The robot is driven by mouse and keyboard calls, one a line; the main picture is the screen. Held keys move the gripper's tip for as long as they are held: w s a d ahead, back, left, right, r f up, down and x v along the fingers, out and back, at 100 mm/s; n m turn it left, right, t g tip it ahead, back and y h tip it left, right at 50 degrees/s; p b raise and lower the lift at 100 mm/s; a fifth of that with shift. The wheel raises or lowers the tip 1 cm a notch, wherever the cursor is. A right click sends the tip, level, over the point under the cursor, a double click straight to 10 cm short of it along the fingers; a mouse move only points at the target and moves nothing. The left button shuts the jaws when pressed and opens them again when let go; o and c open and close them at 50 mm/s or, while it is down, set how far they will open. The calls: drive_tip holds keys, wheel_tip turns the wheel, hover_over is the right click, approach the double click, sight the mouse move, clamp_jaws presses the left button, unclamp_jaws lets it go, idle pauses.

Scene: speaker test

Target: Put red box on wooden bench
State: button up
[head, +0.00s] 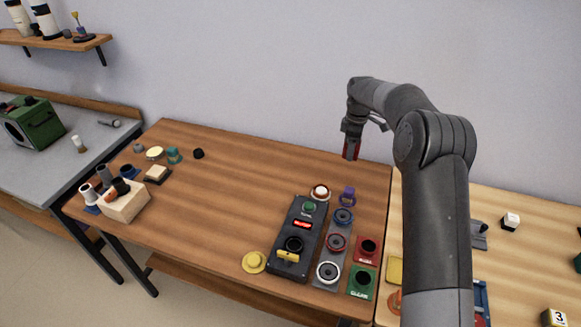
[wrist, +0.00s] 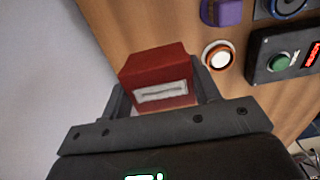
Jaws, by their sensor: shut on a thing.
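My gripper (head: 352,135) is over the back right part of the wooden bench (head: 240,170) in the head view. It is shut on the red box (head: 351,148), which hangs below the fingers near the wall. In the wrist view the red box (wrist: 155,62) sits between the two fingers (wrist: 158,100), with a pale panel on the side facing the camera. I cannot tell exactly how far the box is above the bench top.
A black control panel (head: 297,240) with a green button stands front right on the bench, beside a purple item (head: 348,196) and round pieces. A light wooden block (head: 125,204) with several cylinders is at left. The bench's middle is clear. A lighter table (head: 540,225) adjoins at right.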

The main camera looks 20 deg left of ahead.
hover_over(318, 168)
wheel_tip(318, 168, down, 7)
drive_tip(key=shift+r, duration=0.2)
drive_tip(key=shift+f, duration=2)
drive_tip(key=shift+f, duration=0.1)
drive_tip(key=o, duration=1)
wheel_tip(318, 168, up, 12)
drive_tip(key=shift+r, duration=0.2)
